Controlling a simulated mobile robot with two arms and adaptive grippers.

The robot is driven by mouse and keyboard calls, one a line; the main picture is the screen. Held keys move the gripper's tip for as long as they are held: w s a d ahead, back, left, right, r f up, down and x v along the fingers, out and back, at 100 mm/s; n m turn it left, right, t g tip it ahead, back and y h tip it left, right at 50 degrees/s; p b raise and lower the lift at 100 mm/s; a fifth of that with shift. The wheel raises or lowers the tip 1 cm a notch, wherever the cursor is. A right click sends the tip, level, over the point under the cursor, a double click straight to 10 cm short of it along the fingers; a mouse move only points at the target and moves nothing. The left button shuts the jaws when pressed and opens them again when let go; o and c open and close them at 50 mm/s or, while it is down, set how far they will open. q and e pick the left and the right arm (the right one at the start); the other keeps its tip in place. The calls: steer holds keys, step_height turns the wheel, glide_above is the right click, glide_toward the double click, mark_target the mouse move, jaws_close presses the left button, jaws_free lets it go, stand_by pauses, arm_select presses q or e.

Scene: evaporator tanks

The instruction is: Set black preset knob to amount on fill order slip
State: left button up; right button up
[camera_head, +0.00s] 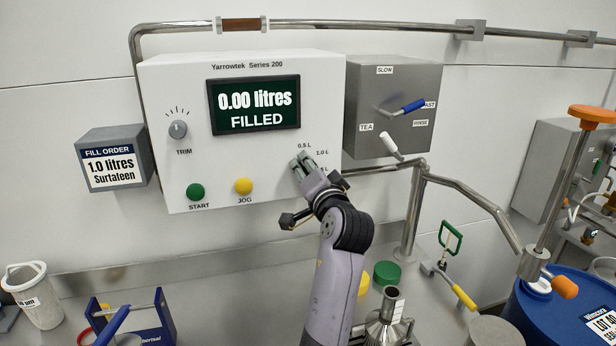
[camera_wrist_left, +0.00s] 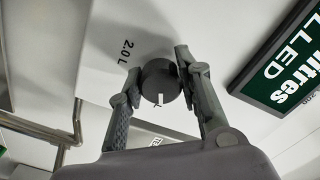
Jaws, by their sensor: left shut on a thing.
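The fill order slip (camera_head: 112,166) on a grey box reads "1.0 litres Surtaleen". The white Yarrowtek panel (camera_head: 245,170) has a display (camera_head: 255,105) reading "0.00 litres FILLED". My left gripper (camera_head: 302,164) is at the panel's lower right, hiding the preset knob there; marks "0.5 L" and "1.0 L" (camera_head: 322,153) show beside it. In the left wrist view the dark preset knob (camera_wrist_left: 160,80) sits between the fingers of the gripper (camera_wrist_left: 160,66), shut on it. Its white line points down in that picture at a partly hidden mark, which I cannot read. "2.0 L" (camera_wrist_left: 126,50) is to the left.
A grey TRIM knob (camera_head: 178,129), green START button (camera_head: 196,191) and yellow JOG button (camera_head: 243,186) are on the panel. A grey valve box (camera_head: 392,110) with blue and white handles stands close to the right. A pipe (camera_head: 412,215) runs near my arm.

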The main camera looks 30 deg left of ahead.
arm_select(q)
steer(key=shift+f+n, duration=0.2)
steer(key=shift+n, duration=0.2)
steer(key=o, duration=0.8)
steer(key=shift+c, duration=0.2)
steer(key=o, duration=0.4)
steer(key=shift+r, duration=0.15)
